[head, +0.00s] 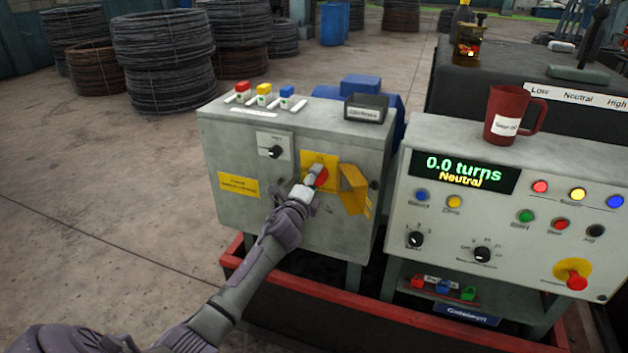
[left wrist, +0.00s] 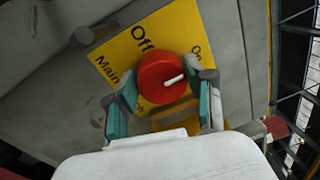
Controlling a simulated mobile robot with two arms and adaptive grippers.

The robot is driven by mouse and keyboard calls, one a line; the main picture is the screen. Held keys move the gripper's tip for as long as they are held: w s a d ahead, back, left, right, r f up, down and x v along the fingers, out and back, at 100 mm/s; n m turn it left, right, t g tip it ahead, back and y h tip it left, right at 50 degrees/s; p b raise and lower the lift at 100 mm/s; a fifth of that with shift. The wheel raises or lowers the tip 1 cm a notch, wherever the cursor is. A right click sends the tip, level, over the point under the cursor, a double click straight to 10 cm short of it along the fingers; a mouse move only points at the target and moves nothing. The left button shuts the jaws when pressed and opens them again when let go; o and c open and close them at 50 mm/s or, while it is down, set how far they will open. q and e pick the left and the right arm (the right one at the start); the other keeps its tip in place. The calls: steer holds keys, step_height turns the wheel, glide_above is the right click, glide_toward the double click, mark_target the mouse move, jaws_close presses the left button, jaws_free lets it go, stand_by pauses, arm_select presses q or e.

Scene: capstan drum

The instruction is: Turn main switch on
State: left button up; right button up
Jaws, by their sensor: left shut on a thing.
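The main switch is a red round knob (left wrist: 152,76) with a short white mark, on a yellow plate (left wrist: 112,62) lettered "Main", "Off" and "On". In the left wrist view the white mark points right and slightly up, below the "On" lettering. In the head view the red knob (head: 321,177) and yellow plate (head: 317,160) sit on the front of the grey cabinet (head: 235,150). My left gripper (head: 311,182) is at the knob, its fingers on either side of it and shut on it; it also shows in the left wrist view (left wrist: 166,92). My right gripper is not in view.
A yellow flap (head: 354,190) sticks out just right of the switch. A black rotary knob (head: 273,152) is up and left. The control panel (head: 400,190) stands to the right, its display reading "0.0 turns Neutral". A red-edged frame (head: 285,281) runs below.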

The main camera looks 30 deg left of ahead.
arm_select(q)
steer(key=shift+f, duration=0.1)
stand_by(0.4)
steer(key=o, duration=1.2)
steer(key=shift+c, duration=0.2)
steer(key=v, duration=1.2)
